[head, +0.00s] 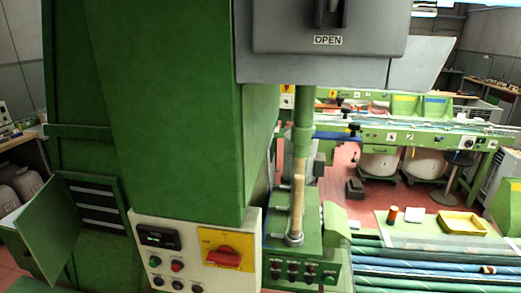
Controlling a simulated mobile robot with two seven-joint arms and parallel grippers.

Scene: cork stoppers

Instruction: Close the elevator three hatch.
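A tall green machine column (165,100) fills the left half of the head view. Low on its left, a green hinged panel (48,232) stands swung outward, away from a recess with dark slats (95,205). I cannot tell from any number which part is the elevator three hatch. Neither of my grippers shows in this view.
A control box (195,255) with a red switch on yellow juts from the column's base. A green post (303,140) stands right of it. A yellow tray (461,222) and a small red-brown cylinder (392,214) sit on a bench. Red floor (375,205) shows beyond.

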